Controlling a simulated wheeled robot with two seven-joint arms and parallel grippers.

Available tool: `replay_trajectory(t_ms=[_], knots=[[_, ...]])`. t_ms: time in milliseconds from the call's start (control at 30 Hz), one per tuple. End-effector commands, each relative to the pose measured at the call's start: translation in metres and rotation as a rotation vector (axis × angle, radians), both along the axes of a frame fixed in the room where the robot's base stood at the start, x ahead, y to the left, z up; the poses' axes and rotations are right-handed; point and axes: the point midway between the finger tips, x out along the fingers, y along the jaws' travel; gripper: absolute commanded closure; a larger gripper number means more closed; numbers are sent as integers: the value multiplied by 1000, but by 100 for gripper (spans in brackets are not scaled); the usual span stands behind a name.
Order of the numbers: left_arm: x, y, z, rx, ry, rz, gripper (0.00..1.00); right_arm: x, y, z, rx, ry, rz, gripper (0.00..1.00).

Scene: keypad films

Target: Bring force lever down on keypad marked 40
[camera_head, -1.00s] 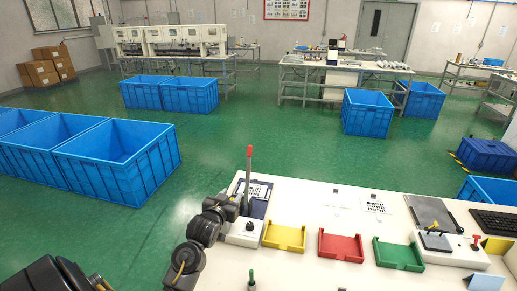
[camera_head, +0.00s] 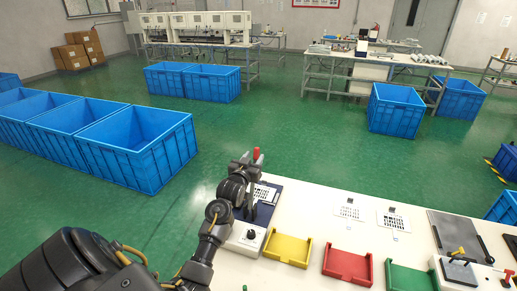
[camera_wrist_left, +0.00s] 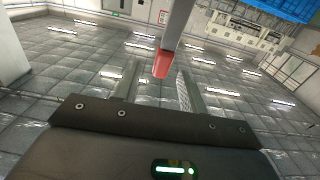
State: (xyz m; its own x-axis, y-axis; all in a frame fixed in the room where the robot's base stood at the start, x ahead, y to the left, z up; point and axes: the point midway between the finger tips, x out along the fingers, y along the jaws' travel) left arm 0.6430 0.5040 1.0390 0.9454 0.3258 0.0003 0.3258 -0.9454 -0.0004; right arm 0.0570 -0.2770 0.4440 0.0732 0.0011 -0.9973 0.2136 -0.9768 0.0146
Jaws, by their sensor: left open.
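The force lever shows its red tip (camera_head: 256,154) at the table's far left edge; most of its shaft is hidden behind my left gripper (camera_head: 250,163). In the left wrist view the lever's red end (camera_wrist_left: 162,64) hangs on a grey shaft at the opening between the fingers of my left gripper (camera_wrist_left: 156,88). The gripper is open and not closed on it. A keypad film (camera_head: 264,193) lies on a dark plate beside the lever, partly hidden by my arm. A white base (camera_head: 245,243) with a black knob is below. I cannot read any 40. My right gripper is not in view.
Yellow (camera_head: 286,250), red (camera_head: 347,266) and green (camera_head: 410,281) trays line the white table (camera_head: 320,212). Other keypad films (camera_head: 393,220) lie farther right, near a grey plate (camera_head: 458,237) and a second device (camera_head: 462,271). Blue crates (camera_head: 140,148) stand on the floor.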

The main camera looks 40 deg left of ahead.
Motion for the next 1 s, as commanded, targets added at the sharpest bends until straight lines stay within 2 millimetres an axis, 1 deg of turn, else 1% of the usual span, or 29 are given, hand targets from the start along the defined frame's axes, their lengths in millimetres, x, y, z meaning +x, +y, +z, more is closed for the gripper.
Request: replay_trajectory(t_ms=[33,100,200,300,500,767,867,1000], knots=[[10,4,4,-1,0,1,58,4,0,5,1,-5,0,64],[22,9,3,-2,-1,2,58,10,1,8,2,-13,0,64],[36,14,2,-1,0,2,58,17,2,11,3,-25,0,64],[46,18,1,0,1,3,58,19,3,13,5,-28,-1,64],[56,22,0,0,0,3,58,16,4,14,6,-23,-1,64],[56,23,0,0,0,4,58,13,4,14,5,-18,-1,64],[56,23,0,0,0,4,69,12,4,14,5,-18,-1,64],[56,23,0,0,0,4,87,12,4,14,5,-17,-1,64]])
